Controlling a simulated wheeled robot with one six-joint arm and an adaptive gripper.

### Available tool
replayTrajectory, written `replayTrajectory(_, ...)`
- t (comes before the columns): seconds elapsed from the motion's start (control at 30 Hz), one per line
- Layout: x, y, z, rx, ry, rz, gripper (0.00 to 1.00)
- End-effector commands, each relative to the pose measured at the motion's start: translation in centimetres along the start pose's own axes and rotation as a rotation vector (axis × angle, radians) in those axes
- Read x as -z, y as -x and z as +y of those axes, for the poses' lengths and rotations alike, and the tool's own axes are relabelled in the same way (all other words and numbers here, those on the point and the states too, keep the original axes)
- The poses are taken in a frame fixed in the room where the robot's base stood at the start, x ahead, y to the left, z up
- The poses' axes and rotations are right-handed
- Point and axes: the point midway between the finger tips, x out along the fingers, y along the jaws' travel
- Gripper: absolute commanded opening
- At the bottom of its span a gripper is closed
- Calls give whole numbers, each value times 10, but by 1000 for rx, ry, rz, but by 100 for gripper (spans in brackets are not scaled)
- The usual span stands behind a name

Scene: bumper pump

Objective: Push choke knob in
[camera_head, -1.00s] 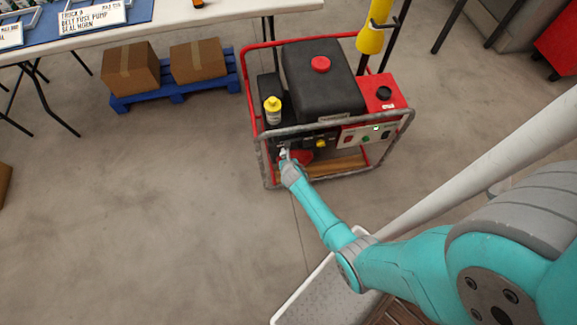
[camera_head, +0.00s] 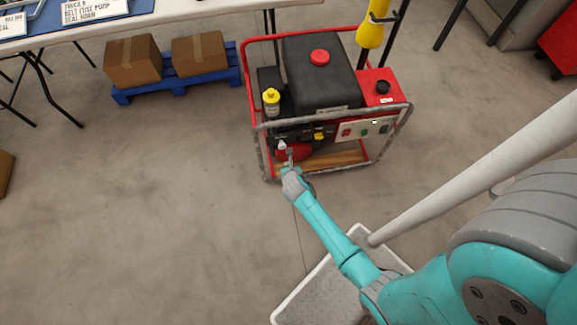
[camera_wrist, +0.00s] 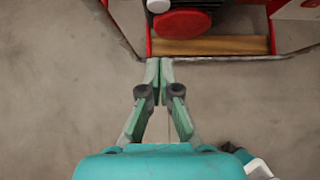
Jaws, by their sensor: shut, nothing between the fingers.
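The pump is a black engine with a tank (camera_head: 320,82) in a red and grey tube frame (camera_head: 259,155). A small white knob (camera_head: 282,146) shows low on its front left, above a red round part (camera_head: 300,152); a white part also shows at the top edge of the wrist view (camera_wrist: 158,6). A small yellow part (camera_head: 320,136) sits to its right. I cannot tell which is the choke knob, or how far in it is. My gripper (camera_head: 289,158) is shut and empty, just below the white knob.
The frame's lower front bar (camera_wrist: 225,59) crosses beyond my fingertips. A control panel (camera_head: 362,130) is on the right of the pump. A yellow-capped bottle (camera_head: 271,100) stands at the upper left. Boxes on a blue pallet (camera_head: 178,88) lie left; open floor is in front.

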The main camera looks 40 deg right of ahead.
Motion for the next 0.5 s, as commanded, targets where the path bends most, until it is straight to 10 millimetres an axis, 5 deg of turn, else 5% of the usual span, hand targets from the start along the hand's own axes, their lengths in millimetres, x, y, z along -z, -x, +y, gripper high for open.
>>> replayTrajectory(0.5, 0, 15, 0, 0, 0, 0, 0)
